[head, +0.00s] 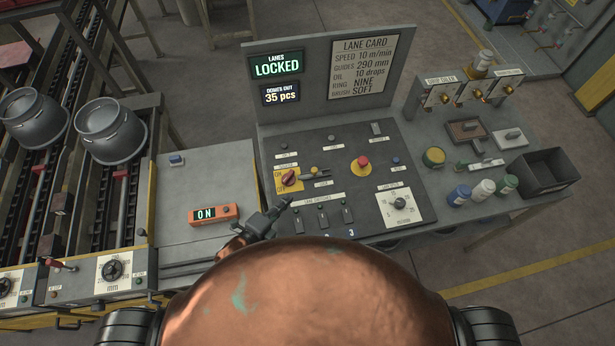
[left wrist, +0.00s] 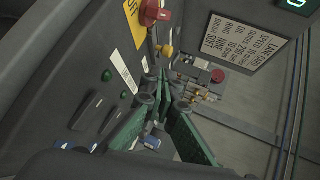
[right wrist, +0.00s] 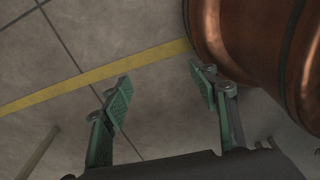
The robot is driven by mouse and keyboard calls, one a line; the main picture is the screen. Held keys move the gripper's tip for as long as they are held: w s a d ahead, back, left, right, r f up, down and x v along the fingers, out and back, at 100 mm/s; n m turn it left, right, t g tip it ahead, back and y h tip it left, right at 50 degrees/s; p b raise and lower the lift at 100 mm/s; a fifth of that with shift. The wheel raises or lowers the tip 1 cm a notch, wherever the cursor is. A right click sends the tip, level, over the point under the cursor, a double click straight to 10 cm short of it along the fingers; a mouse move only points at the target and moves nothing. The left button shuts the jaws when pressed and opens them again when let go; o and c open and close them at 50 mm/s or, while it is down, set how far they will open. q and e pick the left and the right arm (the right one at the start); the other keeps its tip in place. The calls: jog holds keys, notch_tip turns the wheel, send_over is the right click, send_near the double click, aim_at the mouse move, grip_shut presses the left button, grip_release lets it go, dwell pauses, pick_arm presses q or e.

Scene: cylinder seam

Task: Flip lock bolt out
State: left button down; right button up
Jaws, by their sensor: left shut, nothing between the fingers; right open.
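The lock bolt (head: 315,171) is a small grey bar with a brass-yellow knob on the sloped control panel. It lies just right of the red rotary switch (head: 290,178) on its yellow ON/OFF plate. In the left wrist view the yellow knob (left wrist: 166,50) shows below the red switch (left wrist: 153,13). My left gripper (head: 285,203) is shut and empty just in front of the yellow plate, apart from the bolt as far as I can tell; its green-padded fingers (left wrist: 163,85) meet near the knob in its wrist view. My right gripper (right wrist: 160,76) is open and empty, away from the panel.
A red emergency button (head: 361,165) on a yellow base stands right of the bolt. Lane switches (head: 323,219) lie in front. A display board (head: 278,64) reading LOCKED rises behind. My copper body hides the panel's near edge.

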pick_arm(q)
send_near(313, 173)
jog(key=shift+w+d+f+p, duration=0.15)
jog(key=shift+w+f+p, duration=0.3)
jog(key=shift+f, duration=0.4)
jog(key=x, duration=0.3)
jog(key=shift+w+d+r+p, duration=0.25)
jog(key=shift+w+d+p, duration=0.1)
jog(key=shift+w, duration=0.05)
jog(key=shift+w+d+f, duration=0.15)
jog(key=shift+w+d, duration=0.2)
jog(key=shift+w, duration=0.2)
pick_arm(e)
jog(key=shift+w+r, duration=0.9)
jog(key=shift+r, duration=0.15)
pick_arm(q)
jog(key=shift+d, duration=0.1)
pick_arm(e)
jog(key=shift+w, duration=0.1)
